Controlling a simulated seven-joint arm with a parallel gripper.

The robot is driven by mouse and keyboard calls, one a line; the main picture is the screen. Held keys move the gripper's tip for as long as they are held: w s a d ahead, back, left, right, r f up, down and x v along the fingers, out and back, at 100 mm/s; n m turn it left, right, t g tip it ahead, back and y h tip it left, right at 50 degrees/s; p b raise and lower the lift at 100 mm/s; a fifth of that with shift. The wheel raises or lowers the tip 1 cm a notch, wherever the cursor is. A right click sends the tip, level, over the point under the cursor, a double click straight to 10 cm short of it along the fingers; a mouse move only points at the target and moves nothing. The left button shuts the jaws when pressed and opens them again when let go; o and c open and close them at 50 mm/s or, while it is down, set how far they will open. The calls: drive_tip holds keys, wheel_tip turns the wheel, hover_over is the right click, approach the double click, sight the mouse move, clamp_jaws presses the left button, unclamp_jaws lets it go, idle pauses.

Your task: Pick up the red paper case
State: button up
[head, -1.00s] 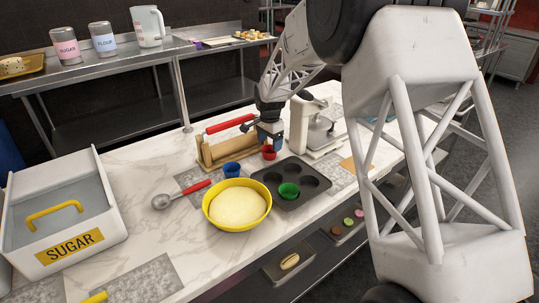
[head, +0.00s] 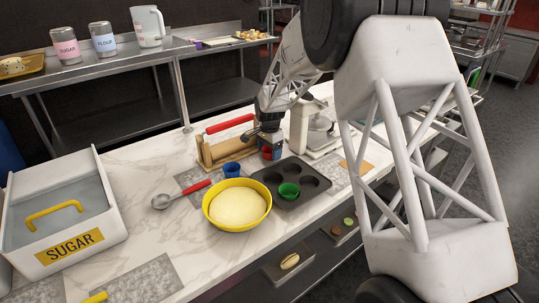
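The small red paper case (head: 267,154) stands on the marble counter, behind the dark muffin tin and to the right of the blue paper case. My gripper (head: 270,150) points down at the red case, its fingers level with it and partly covering it. The fingertips are small and overlap the case, so I cannot tell whether they are open around it or shut on it. The red case appears to be still at counter level.
A blue case (head: 232,169) stands nearby, and a green case (head: 289,191) sits in the muffin tin (head: 298,206). A rolling pin on a wooden stand (head: 222,152) is close to the gripper's left. A yellow dough bowl (head: 237,218) is in front; a white scale (head: 300,125) stands right.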

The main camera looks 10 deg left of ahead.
drive_tip(key=c, duration=0.5)
drive_tip(key=shift+c, duration=0.3)
drive_tip(key=shift+r, duration=0.8)
wheel_tip(320, 180, up, 2)
drive_tip(key=shift+r, duration=0.15)
drive_tip(key=s+d, duration=0.1)
drive_tip(key=s, duration=0.4)
drive_tip(key=s+d, duration=0.2)
drive_tip(key=s, duration=0.3)
drive_tip(key=s+d+r, duration=0.1)
drive_tip(key=s+d, duration=0.1)
drive_tip(key=s, duration=0.3)
drive_tip(key=shift+d, duration=0.2)
